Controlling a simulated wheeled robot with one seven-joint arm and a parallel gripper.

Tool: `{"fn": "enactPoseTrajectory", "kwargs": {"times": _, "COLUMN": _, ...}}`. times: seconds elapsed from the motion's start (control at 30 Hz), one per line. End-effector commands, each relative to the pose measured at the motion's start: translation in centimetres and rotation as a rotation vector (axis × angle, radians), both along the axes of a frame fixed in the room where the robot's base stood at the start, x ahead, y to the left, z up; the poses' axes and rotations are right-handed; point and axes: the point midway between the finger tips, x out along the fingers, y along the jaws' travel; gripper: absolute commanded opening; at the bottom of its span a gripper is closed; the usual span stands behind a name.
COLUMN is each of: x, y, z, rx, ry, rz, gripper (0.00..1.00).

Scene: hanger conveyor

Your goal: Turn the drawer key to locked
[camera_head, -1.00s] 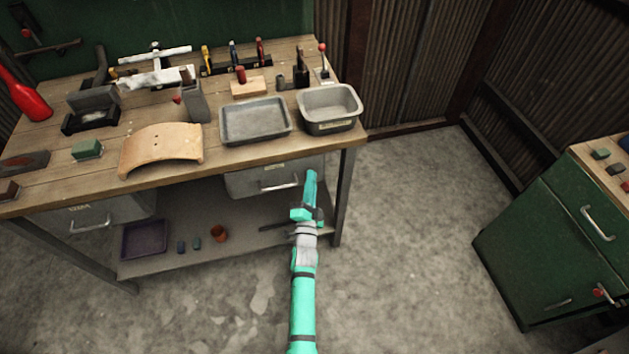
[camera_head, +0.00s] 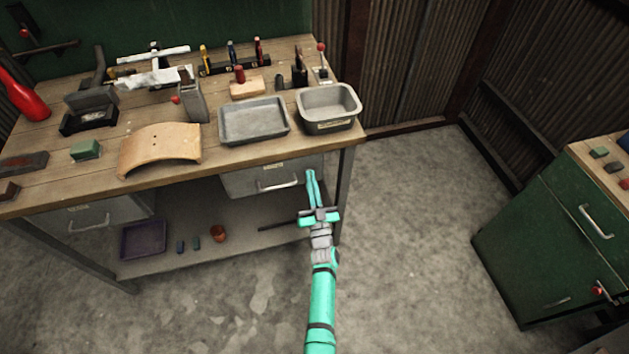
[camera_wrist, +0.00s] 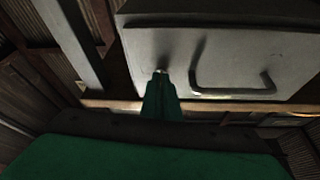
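The grey drawer (camera_head: 262,179) under the right end of the workbench is closed, with a bar handle (camera_head: 278,184). In the wrist view its front (camera_wrist: 225,55) and handle (camera_wrist: 235,85) fill the upper right. My gripper (camera_head: 311,172) reaches the drawer front, to the right of the handle. Its fingers are close together. In the wrist view a small pale metal bit, which looks like the drawer key (camera_wrist: 161,71), shows at the fingertips (camera_wrist: 160,76). The fingers look shut on it. They hide most of the key, so I cannot read its angle.
The workbench top (camera_head: 240,152) overhangs the drawer, with a bench leg (camera_head: 346,190) close to the right of my gripper. A lower shelf (camera_head: 200,262) holds a purple tray (camera_head: 143,240) and a brown pot (camera_head: 218,233). Open floor lies right, before a green cabinet (camera_head: 545,245).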

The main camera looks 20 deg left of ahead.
Motion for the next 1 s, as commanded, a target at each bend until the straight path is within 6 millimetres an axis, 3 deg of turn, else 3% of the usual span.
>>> {"fn": "enactPoseTrajectory", "kwargs": {"times": 0.03, "x": -0.03, "y": -0.12, "z": -0.7, "rx": -0.029, "ry": -0.003, "rz": -0.004, "gripper": 0.0}}
{"fn": "enactPoseTrajectory", "kwargs": {"times": 0.4, "x": 0.01, "y": -0.3, "z": -0.76, "rx": -0.141, "ry": -0.078, "rz": -0.005, "gripper": 0.0}}
{"fn": "enactPoseTrajectory", "kwargs": {"times": 0.9, "x": 0.06, "y": -0.38, "z": -0.7, "rx": -0.156, "ry": -0.089, "rz": -0.006, "gripper": 0.0}}
{"fn": "enactPoseTrajectory", "kwargs": {"times": 1.0, "x": 0.06, "y": -0.36, "z": -0.61, "rx": -0.155, "ry": -0.091, "rz": -0.006, "gripper": 0.21}}
